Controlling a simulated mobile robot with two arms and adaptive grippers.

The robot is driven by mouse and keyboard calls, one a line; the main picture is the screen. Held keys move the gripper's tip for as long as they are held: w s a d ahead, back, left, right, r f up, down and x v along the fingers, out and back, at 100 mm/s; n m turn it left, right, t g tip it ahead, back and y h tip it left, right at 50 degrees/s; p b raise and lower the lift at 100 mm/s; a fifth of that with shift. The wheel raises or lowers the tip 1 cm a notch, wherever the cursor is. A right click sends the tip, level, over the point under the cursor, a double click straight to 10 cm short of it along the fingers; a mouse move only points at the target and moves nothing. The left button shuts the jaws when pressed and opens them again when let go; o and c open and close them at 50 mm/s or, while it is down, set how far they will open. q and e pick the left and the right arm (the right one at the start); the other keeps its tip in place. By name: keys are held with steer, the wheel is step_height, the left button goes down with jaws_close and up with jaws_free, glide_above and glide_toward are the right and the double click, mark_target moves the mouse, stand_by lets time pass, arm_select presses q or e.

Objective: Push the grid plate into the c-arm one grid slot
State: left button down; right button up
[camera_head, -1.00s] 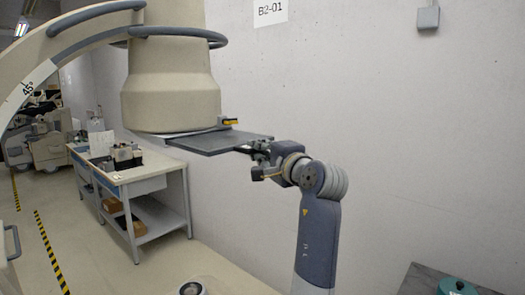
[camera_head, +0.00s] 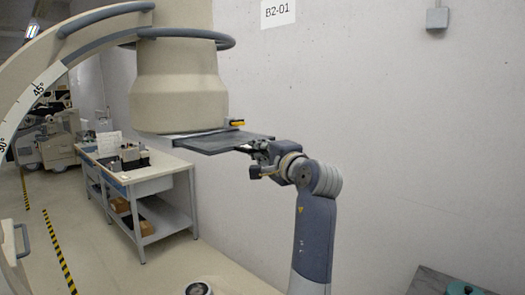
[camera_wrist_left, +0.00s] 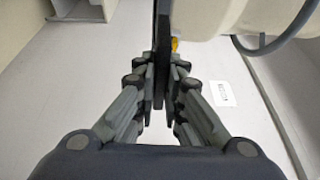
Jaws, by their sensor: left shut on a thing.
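The grid plate (camera_head: 218,144) is a flat dark grey panel, held level at the underside of the c-arm's beige drum (camera_head: 180,95). Part of it lies under the drum and the rest sticks out to the right. The slot (camera_head: 185,132) shows only as a thin line at the drum's lower rim; how deep the plate sits is hidden. My left gripper (camera_head: 259,151) is shut on the plate's right end. In the left wrist view the plate (camera_wrist_left: 161,60) shows edge-on between the fingers (camera_wrist_left: 161,88). My right gripper is out of view.
A yellow-and-dark piece (camera_head: 236,122) sits at the drum's lower right rim, just above the plate. The c-arm's curved arc (camera_head: 45,80) fills the upper left. A bench (camera_head: 150,172) with boxes stands behind at left. A plain wall (camera_head: 390,130) stands behind my arm.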

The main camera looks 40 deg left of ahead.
mark_target(235, 150)
arm_select(q)
steer(key=shift+w+a+r, duration=0.1)
steer(key=shift+w+a, duration=0.1)
steer(key=shift+a, duration=2.55)
steer(key=shift+w+a+f, duration=0.1)
steer(key=shift+w+a, duration=0.1)
steer(key=shift+a, duration=2.5)
steer(key=shift+w+a+r, duration=0.1)
steer(key=shift+w+a, duration=0.1)
steer(key=shift+a, duration=2.55)
steer(key=c, duration=1.6)
jaws_free()
steer(key=shift+d, duration=0.1)
steer(key=v, duration=1.2)
